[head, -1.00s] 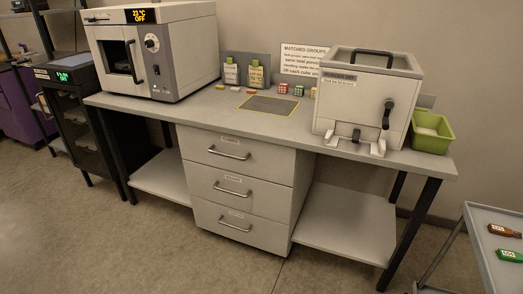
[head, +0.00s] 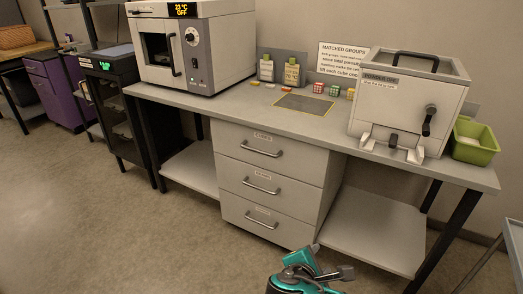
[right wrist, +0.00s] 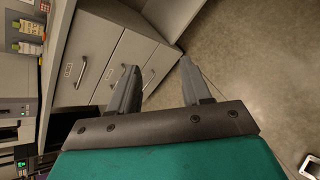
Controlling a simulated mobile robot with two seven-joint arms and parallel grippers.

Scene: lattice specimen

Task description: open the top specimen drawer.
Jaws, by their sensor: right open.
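The top specimen drawer (head: 240,145) is the uppermost of three light grey drawers under the bench and is closed. Its silver bar handle (head: 261,149) runs across its front below a small label. In the right wrist view the drawer fronts appear turned sideways, with the handle nearest the bench top (right wrist: 82,72) at the left. My right gripper (head: 332,272) is low at the bottom of the head view, below and in front of the drawers. Its two fingers (right wrist: 158,88) are spread apart with nothing between them. My left gripper is not in view.
A lower shelf (head: 375,230) lies right of the drawers. Floor in front is clear.

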